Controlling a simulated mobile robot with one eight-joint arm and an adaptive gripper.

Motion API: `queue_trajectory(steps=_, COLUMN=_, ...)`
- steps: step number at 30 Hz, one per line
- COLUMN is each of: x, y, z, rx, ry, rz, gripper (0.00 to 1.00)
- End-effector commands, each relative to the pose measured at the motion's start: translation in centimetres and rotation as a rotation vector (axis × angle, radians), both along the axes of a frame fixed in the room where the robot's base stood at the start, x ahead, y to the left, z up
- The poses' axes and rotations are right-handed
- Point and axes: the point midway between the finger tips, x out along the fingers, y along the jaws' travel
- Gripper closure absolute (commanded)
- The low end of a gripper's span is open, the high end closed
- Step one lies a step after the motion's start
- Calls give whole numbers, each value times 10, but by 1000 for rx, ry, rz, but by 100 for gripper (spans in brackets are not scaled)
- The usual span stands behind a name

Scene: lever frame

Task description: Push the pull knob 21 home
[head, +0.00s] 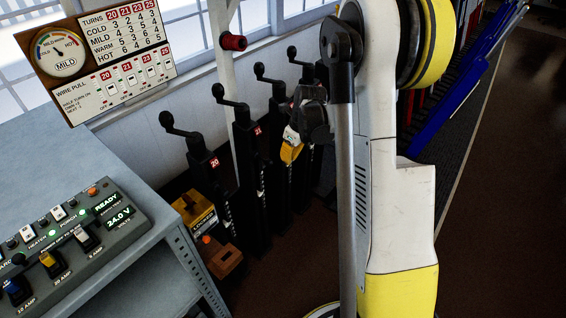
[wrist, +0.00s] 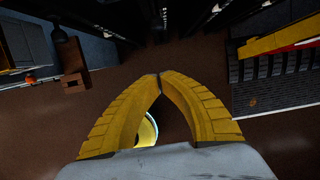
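The black post with the red 21 plate (head: 258,131) stands second in a row of black crank posts in the head view. I cannot make out a pull knob on it; chain-like strands hang beside the posts. My gripper (head: 290,153) has yellow fingers and is to the right of post 21, in front of the posts further along. In the wrist view its two curved fingers (wrist: 158,76) meet at the tips with nothing seen between them. The wrist view looks down on brown floor.
Post 20 (head: 214,163) stands left of post 21. A yellow box (head: 195,213) and a brown block (head: 225,261) are low beside it. A grey bench with a control panel (head: 60,246) fills the left. Blue levers (head: 445,105) stand right. Open floor lies at lower right.

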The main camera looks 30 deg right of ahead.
Motion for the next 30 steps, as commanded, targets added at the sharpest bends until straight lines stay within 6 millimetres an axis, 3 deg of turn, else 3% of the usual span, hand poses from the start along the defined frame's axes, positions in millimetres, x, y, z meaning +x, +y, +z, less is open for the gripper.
queue_trajectory(steps=12, x=20, y=8, z=-88, rx=-2, ry=-1, rz=5, gripper=100)
queue_trajectory(steps=19, x=50, y=18, z=-84, rx=-3, ry=-1, rz=5, gripper=100)
queue_trajectory(steps=30, x=57, y=21, z=-81, rx=-2, ry=-2, rz=3, gripper=100)
